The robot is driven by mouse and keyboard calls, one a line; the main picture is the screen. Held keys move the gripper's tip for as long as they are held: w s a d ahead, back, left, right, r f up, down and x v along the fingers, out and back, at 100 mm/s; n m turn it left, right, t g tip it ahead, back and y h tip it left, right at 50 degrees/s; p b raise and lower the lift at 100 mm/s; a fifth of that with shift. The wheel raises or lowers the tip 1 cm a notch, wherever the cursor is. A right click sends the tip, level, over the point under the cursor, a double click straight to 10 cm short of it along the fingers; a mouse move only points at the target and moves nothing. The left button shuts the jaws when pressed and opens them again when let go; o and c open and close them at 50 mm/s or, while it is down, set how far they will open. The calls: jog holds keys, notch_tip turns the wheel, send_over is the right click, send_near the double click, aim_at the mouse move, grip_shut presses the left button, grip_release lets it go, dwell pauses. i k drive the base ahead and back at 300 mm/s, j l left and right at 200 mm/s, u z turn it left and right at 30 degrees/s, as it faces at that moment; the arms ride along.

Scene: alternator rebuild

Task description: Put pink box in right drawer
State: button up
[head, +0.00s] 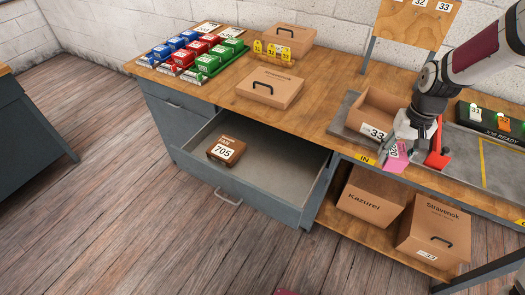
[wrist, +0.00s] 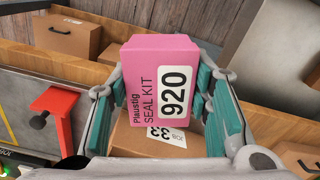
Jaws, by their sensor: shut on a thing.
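The pink box (head: 397,153) is a seal kit with a white label reading 920, which shows large in the wrist view (wrist: 150,60). My gripper (head: 408,140) is shut on it, with teal finger pads on both sides of the box in the wrist view (wrist: 168,105). The box hangs tilted near the bench's front edge, beside the open cardboard box labelled 33 (head: 352,112). A grey drawer (head: 285,140) stands pulled open to the left of my gripper. A brown box labelled 705 (head: 226,150) lies in its left part; the rest of its floor looks bare.
A red stand (head: 437,158) is close to the right of my gripper. Closed cardboard boxes lie on the bench (head: 270,88) and on the shelf below (head: 433,230). Coloured small boxes (head: 195,50) fill the bench's far left. Floor in front of the drawer is clear.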

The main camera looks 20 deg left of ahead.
aim_at(276, 172)
jog(key=i+u, duration=0.1)
jog(key=u, duration=0.75)
